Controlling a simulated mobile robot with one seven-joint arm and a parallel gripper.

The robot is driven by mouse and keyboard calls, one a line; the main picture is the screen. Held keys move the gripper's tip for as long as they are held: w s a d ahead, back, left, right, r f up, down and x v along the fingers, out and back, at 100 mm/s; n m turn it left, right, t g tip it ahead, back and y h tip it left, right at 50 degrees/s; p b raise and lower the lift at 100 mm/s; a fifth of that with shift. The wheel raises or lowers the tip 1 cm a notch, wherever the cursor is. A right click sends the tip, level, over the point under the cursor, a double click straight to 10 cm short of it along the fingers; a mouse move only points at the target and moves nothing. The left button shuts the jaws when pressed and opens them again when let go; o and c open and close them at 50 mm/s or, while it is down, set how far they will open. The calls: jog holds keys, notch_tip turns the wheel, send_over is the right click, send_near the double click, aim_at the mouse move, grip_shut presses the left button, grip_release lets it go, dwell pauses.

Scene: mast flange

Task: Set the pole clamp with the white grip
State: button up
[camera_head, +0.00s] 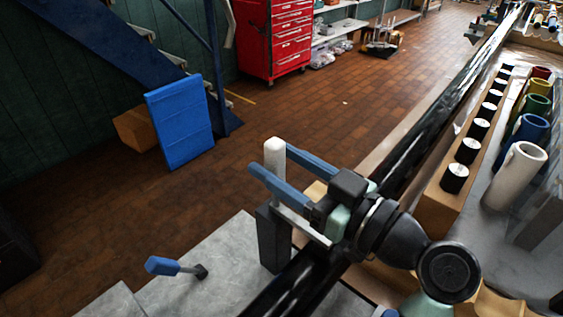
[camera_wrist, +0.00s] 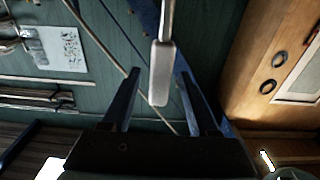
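The white grip (camera_head: 275,157) stands upright above a dark clamp body (camera_head: 271,240) at the dark pole (camera_head: 290,288). A pale metal bar (camera_head: 302,226) runs from beside the clamp toward my wrist. My gripper (camera_head: 271,161) is open, its two blue fingers on either side of the white grip. In the wrist view, the white grip (camera_wrist: 161,78) lies between the fingertips of my gripper (camera_wrist: 159,73), with a visible gap on both sides. A metal rod extends from the grip toward the picture's top. My wrist hides part of the pole.
A blue-handled lever (camera_head: 163,266) sticks up over the grey surface (camera_head: 222,258) at lower left. A wooden rack (camera_head: 449,195) with several black cylinders and a row of coloured tubes stand at right. A blue panel (camera_head: 181,122) and red tool cabinet (camera_head: 281,40) stand on the brick floor.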

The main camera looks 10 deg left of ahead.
jog(key=b+v, duration=0.1)
jog(key=v, duration=1.2)
jog(key=shift+w, duration=0.1)
